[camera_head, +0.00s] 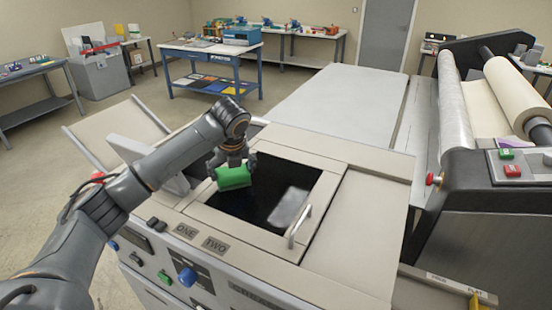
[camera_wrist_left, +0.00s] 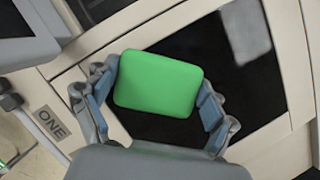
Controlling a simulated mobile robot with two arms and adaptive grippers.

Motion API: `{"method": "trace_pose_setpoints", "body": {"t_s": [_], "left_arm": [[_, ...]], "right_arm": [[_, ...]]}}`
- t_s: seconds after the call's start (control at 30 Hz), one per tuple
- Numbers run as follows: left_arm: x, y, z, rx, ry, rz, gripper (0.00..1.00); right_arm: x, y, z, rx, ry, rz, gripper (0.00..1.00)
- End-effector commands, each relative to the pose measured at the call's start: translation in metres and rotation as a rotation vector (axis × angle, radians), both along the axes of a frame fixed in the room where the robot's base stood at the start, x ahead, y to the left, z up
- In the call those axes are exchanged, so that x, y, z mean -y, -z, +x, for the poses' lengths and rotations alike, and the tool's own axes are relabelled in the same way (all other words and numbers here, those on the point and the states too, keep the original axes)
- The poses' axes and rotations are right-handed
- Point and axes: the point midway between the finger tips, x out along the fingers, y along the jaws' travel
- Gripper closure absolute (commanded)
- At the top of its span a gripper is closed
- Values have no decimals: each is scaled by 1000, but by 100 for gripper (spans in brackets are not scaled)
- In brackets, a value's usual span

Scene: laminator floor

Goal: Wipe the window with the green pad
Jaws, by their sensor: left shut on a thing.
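The green pad (camera_head: 234,178) is a rounded block held in my left gripper (camera_head: 232,167). In the left wrist view the pad (camera_wrist_left: 158,84) sits between the two fingers of the gripper (camera_wrist_left: 155,95), which are closed on its sides. The window (camera_head: 258,207) is a dark glass panel in the beige top of the machine; it also shows in the left wrist view (camera_wrist_left: 262,95). The pad is over the window's left part; I cannot tell whether it touches the glass. A pale greyish patch (camera_head: 289,207) lies on the window's right part. My right gripper is not in view.
A metal handle (camera_head: 299,227) stands up at the window's right edge. Labels ONE and TWO, a blue knob (camera_head: 187,276) and buttons are on the front panel. A roll laminator (camera_head: 490,190) stands to the right. A blue table (camera_head: 212,50) stands behind.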

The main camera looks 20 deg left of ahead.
Motion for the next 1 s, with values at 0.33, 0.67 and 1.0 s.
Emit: {"method": "trace_pose_setpoints", "body": {"t_s": [0.33, 0.67, 1.0], "left_arm": [[1, -33, 0, 3, -5, -3, 45], [0, -51, -2, 0, -11, -3, 45], [0, -51, -2, 1, -11, -4, 45]], "right_arm": [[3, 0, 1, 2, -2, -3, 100], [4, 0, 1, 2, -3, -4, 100], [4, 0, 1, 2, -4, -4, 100]]}}
